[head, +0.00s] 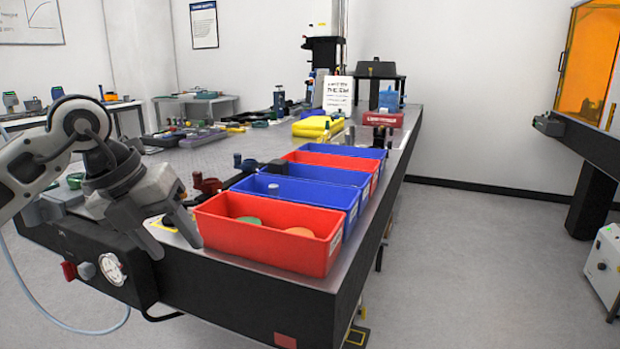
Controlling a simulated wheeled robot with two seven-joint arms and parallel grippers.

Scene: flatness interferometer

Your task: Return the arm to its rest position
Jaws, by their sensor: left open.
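My left arm comes in from the left edge. Its gripper (172,236) points down over the near left corner of the long optical table (270,289). The two fingers are spread apart, with nothing seen between them. The gripper is to the left of the nearest red bin (265,256), close to its left end; I cannot tell whether they touch. My right gripper is not in view.
Red and blue bins (310,187) stand in a row along the table's right side. The nearest holds a green and an orange disc. A gauge (112,269) is on the table's front. The floor (450,270) to the right is clear.

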